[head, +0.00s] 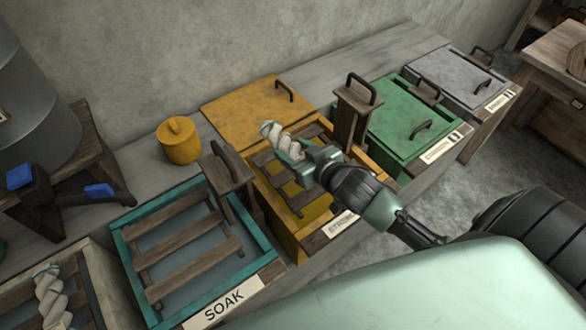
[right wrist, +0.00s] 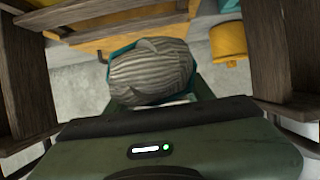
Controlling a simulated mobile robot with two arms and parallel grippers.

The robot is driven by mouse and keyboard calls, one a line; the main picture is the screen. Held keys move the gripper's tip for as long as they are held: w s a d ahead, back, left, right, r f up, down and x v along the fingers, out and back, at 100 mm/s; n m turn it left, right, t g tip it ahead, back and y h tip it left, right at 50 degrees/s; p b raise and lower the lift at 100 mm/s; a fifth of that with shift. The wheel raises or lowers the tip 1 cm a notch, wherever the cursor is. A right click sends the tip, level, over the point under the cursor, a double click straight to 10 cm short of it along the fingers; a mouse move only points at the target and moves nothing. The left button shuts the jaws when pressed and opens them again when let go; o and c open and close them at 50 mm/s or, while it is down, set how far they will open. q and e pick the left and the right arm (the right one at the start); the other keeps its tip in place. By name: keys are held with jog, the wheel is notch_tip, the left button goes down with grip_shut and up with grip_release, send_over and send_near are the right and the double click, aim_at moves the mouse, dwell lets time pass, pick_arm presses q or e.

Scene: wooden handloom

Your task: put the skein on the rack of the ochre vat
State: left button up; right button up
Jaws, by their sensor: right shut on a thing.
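A white twisted skein (head: 281,140) is held over the open ochre vat (head: 292,232) in the head view. My right gripper (head: 294,150) is shut on it. In the right wrist view the skein (right wrist: 151,72) shows as a pale ribbed bundle between the fingers. The ochre vat's wooden rack (head: 268,158) has slats below and around the skein. I cannot tell whether the skein touches them. The vat's ochre lid (head: 258,108) lies behind it against the wall. My left gripper is not in view.
The open teal SOAK vat (head: 190,240) stands left, with another skein (head: 52,296) in a tray beyond it. Wooden handled blocks (head: 354,112) and (head: 230,178) stand beside the ochre vat. Green (head: 412,120) and grey (head: 455,78) lidded vats are right. An ochre pot (head: 180,142) stands behind.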

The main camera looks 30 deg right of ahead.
notch_tip(320, 180, down, 8)
jog(key=shift+r, duration=0.15)
dwell(0.4)
jog(key=o, duration=1.5)
jog(key=v, duration=1.2)
jog(key=shift+b, duration=0.4)
